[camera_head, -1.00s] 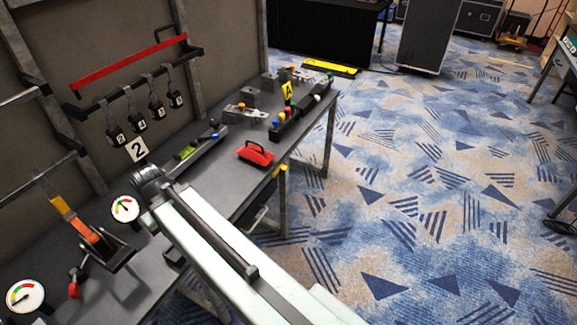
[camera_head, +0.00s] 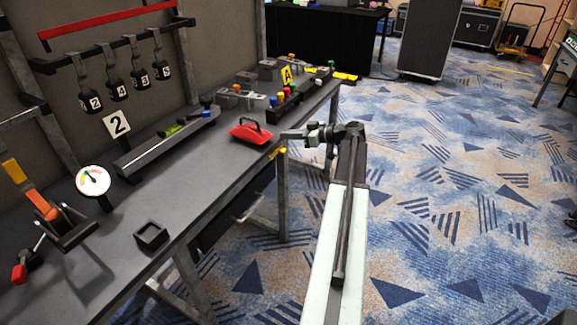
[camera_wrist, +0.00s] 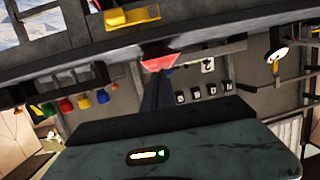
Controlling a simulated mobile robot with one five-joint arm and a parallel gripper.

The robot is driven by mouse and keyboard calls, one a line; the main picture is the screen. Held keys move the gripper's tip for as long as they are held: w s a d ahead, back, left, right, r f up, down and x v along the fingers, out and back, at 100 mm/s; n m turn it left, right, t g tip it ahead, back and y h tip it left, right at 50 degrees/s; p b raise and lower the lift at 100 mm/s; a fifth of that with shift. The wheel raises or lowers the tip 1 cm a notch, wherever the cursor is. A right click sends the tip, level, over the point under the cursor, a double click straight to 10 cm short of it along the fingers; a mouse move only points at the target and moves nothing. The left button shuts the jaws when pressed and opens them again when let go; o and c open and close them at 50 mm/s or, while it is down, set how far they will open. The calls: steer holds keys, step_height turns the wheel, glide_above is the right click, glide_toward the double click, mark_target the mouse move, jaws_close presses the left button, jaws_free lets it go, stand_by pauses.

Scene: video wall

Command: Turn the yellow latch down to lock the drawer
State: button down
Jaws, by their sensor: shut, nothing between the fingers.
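The yellow latch (camera_head: 277,152) sits at the front edge of the workbench, at the top of a grey leg. It looks small and lies roughly level in the head view. A yellow piece at the top of the wrist view (camera_wrist: 130,17) looks like the same latch. The drawer (camera_head: 236,205) is under the bench top, left of that leg; its front is dark and partly in shadow. My gripper (camera_head: 287,134) is shut and empty, pointing left toward the bench edge, just above and right of the latch in the picture. I cannot tell whether they touch.
A red handled block (camera_head: 251,132) lies on the bench close to my gripper. Colored buttons (camera_head: 284,96) stand farther back on the bench (camera_head: 195,190). A small black tray (camera_head: 151,235) and a gauge (camera_head: 93,180) are nearer. The carpet to the right is free.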

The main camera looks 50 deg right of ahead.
steer(key=s+d+f+m+h, duration=0.1)
steer(key=s+d+f, duration=0.1)
steer(key=s+d, duration=0.4)
steer(key=shift+s+d+t+h+b, duration=0.2)
steer(key=shift+t+h+b, duration=0.1)
steer(key=shift+h+b, duration=0.1)
steer(key=shift+f, duration=0.1)
steer(key=w+a+f+b, duration=0.2)
steer(key=w+f+b, duration=0.4)
steer(key=w, duration=0.3)
steer(key=shift+w+a+f+b, duration=0.2)
steer(key=shift+a+f+b, duration=0.05)
steer(key=shift+b, duration=0.05)
